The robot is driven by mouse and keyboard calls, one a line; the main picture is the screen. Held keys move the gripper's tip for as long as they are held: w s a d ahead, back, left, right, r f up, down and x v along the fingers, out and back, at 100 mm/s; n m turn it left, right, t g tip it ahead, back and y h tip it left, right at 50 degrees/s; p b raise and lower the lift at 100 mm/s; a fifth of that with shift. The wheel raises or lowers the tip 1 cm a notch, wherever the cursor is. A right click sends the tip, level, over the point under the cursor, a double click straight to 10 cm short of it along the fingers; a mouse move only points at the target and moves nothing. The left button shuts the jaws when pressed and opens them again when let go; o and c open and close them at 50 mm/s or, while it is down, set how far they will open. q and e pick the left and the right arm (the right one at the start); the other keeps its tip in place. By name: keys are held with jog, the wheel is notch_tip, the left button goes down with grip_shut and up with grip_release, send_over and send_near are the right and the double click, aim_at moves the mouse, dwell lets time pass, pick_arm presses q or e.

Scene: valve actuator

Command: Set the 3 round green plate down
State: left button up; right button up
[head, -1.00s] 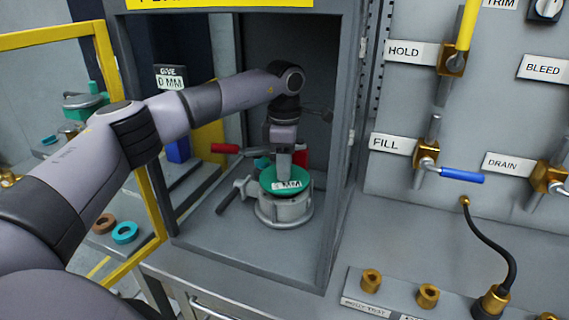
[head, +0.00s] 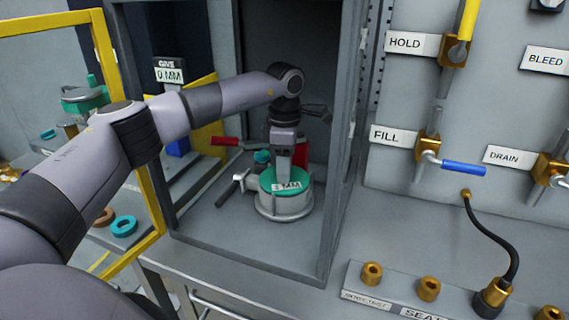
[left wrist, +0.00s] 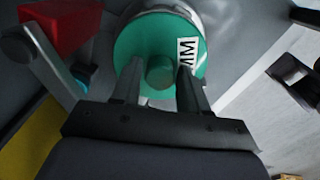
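The round green plate (head: 286,180), with a white "3 MM" label, lies roughly level on top of the round grey valve body (head: 284,207) inside the open cabinet. In the left wrist view the plate (left wrist: 160,40) faces me with its green knob (left wrist: 160,71) in the middle. My left gripper (head: 284,165) reaches down to it from above. Its fingers (left wrist: 160,68) lie close on both sides of the knob and look shut on it. Any thin gap under the plate is hidden. My right gripper is not in view.
The grey cabinet frame (head: 335,190) surrounds the valve, with a yellow-framed door (head: 150,195) open at the left. A red handle (head: 226,141) is beside the valve. A panel with gold valves (head: 428,147) stands right. A turquoise ring (head: 123,225) lies outside.

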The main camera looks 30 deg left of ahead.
pick_arm(q)
jog(key=shift+o, duration=0.9)
notch_tip(320, 180, up, 7)
jog(key=shift+r+b, duration=0.15)
jog(key=shift+b, duration=0.25)
jog(key=shift+s, duration=0.1)
